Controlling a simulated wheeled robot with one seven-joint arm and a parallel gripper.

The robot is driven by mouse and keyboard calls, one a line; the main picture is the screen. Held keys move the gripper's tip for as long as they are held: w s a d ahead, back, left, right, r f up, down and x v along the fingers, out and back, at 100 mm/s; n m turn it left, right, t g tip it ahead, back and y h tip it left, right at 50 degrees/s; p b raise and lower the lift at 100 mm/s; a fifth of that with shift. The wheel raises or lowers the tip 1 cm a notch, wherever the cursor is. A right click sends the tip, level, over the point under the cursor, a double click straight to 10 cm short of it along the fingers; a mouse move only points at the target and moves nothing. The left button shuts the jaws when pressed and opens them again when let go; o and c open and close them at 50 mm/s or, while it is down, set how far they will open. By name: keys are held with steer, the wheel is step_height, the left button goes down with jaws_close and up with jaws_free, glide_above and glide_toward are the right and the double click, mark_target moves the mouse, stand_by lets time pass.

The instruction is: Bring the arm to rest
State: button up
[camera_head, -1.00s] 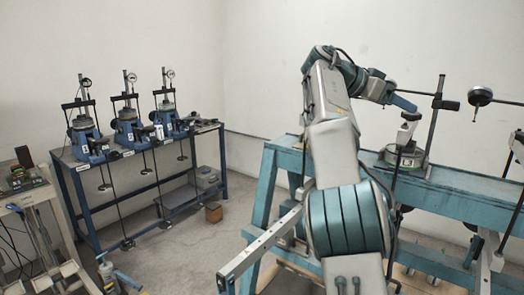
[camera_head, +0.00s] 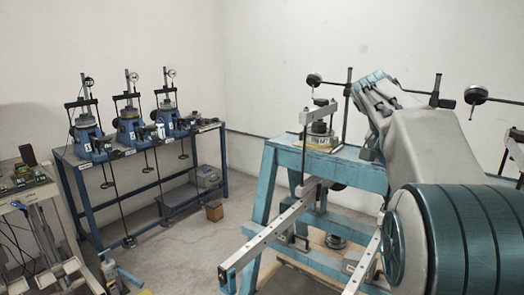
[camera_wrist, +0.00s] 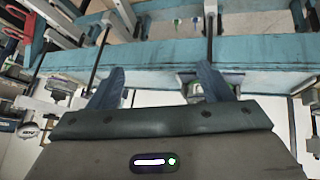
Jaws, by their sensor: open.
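My arm fills the right of the head view, folded close to the camera in front of the teal bench (camera_head: 345,168). My gripper's fingers do not show clearly there. In the wrist view my gripper (camera_wrist: 158,85) is open, its two blue-grey fingers spread apart with nothing held between them. The teal bench edge (camera_wrist: 170,65) crosses that view beyond the fingertips. A lever frame device (camera_head: 320,130) with a dark upright rod stands on the bench, left of my arm. The bench's right part is largely hidden by my arm.
Several blue devices (camera_head: 130,130) stand on a dark-framed table (camera_head: 110,157) at the left. A long metal lever bar (camera_head: 270,238) juts forward from the bench. A small cart (camera_head: 30,190) is at far left. Open floor (camera_head: 185,255) lies between them.

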steer(key=s+a+f+n+y, duration=0.3)
steer(key=s+a+f+n, duration=0.1)
steer(key=s+a+f, duration=0.5)
steer(key=s+a+f+n+y, duration=0.4)
steer(key=s+a+f, duration=0.4)
steer(key=s+f, duration=0.6)
steer(key=shift+s+a+n, duration=0.4)
steer(key=shift+s+n, duration=0.4)
steer(key=shift+s, duration=0.3)
